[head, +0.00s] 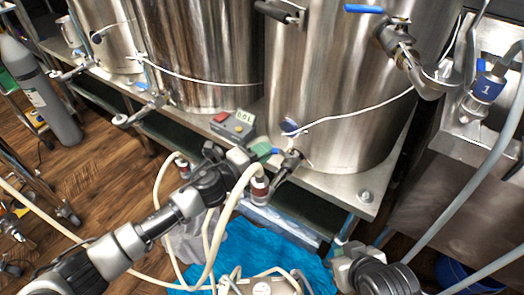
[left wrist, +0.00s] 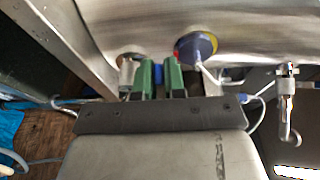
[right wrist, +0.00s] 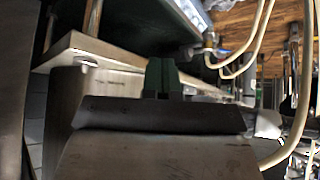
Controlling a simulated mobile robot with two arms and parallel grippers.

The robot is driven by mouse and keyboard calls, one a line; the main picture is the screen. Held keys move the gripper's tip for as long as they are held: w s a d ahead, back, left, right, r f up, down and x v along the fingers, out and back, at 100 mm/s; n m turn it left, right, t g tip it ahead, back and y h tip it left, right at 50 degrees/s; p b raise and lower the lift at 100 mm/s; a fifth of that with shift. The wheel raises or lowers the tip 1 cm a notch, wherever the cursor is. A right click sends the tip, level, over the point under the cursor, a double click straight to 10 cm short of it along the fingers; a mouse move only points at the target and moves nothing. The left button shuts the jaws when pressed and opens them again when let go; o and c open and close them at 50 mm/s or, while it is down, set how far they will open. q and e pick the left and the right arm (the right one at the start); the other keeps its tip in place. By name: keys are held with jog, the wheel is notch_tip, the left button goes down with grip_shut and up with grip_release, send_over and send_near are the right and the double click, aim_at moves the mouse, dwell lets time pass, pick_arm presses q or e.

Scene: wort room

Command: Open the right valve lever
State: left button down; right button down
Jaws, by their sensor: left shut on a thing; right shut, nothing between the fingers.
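My left gripper (head: 264,150) is at the front of the right steel tank, beside the lower valve (head: 288,164). In the left wrist view its green fingers (left wrist: 158,78) are shut on a small blue piece, which looks like the valve's lever (left wrist: 157,72). Most of the lever is hidden by the fingers. A hose fitting (head: 261,186) hangs at the valve's outlet. My right gripper is low at the right, below the tank stand. Its green fingertips (right wrist: 161,76) are together and empty in the right wrist view.
A round gauge (left wrist: 196,47) with a white cable sits close to the left fingers. A control box (head: 233,125) stands left of them. Pale hoses (head: 216,232) loop below. Another blue-handled valve (head: 396,40) is higher on the tank. A steel stand (head: 345,188) carries the tanks.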

pick_arm(q)
jog(key=c, duration=1.2)
grip_release()
jog(key=shift+a, duration=0.1)
